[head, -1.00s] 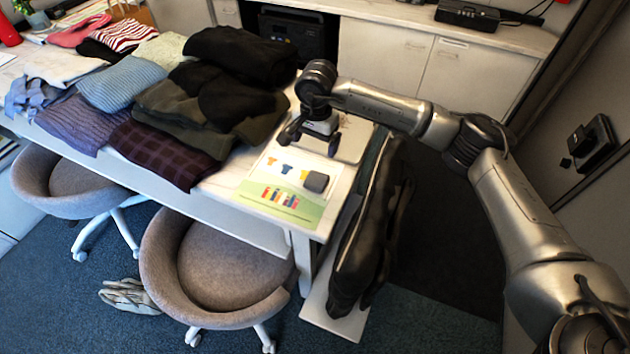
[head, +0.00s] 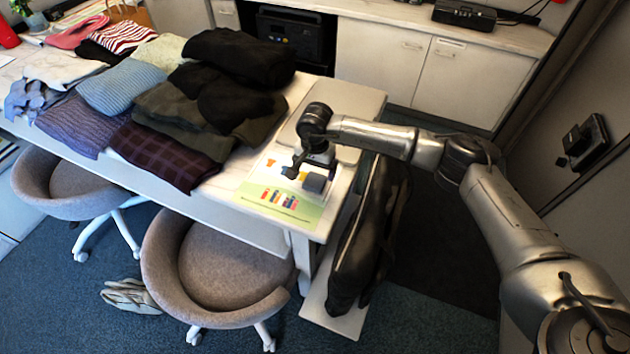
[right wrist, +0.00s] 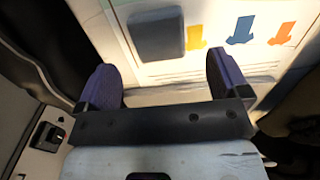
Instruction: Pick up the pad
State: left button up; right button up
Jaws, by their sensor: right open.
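The pad (head: 315,183) is a small dark grey block with rounded corners. It lies on a printed sheet (head: 271,212) near the right end of the white table. My right gripper (head: 312,171) is open and empty over the sheet, right by the pad, and partly covers the sheet's shirt pictures. In the right wrist view the pad (right wrist: 157,36) lies beyond the open fingers (right wrist: 165,80), nearer the left finger, with the sheet's coloured arrows to its right. I cannot tell how high the fingers are above it. My left gripper is not in view.
Folded clothes (head: 190,115) cover the table's left and middle. A flat pale grey case (head: 358,100) lies behind the gripper. A black bag (head: 362,240) stands against the table's right end. Two chairs (head: 215,265) stand along the front.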

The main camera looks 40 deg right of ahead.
aim_at(316, 179)
jog(key=shift+d+f+p, duration=0.1)
jog(key=shift+f+p, duration=0.5)
jog(key=shift+f, duration=1.65)
jog(key=c, duration=1)
jog(key=shift+r, duration=0.1)
jog(key=shift+r, duration=0.45)
notch_tip(316, 179, up, 3)
jog(key=shift+f+b, duration=0.15)
jog(key=shift+b, duration=0.6)
jog(key=s+d+r+b, duration=0.2)
jog(key=s+d+r, duration=0.4)
jog(key=s, duration=0.3)
jog(key=shift+s+d+r, duration=0.2)
jog(key=shift+s+r, duration=0.2)
jog(key=shift+r, duration=0.25)
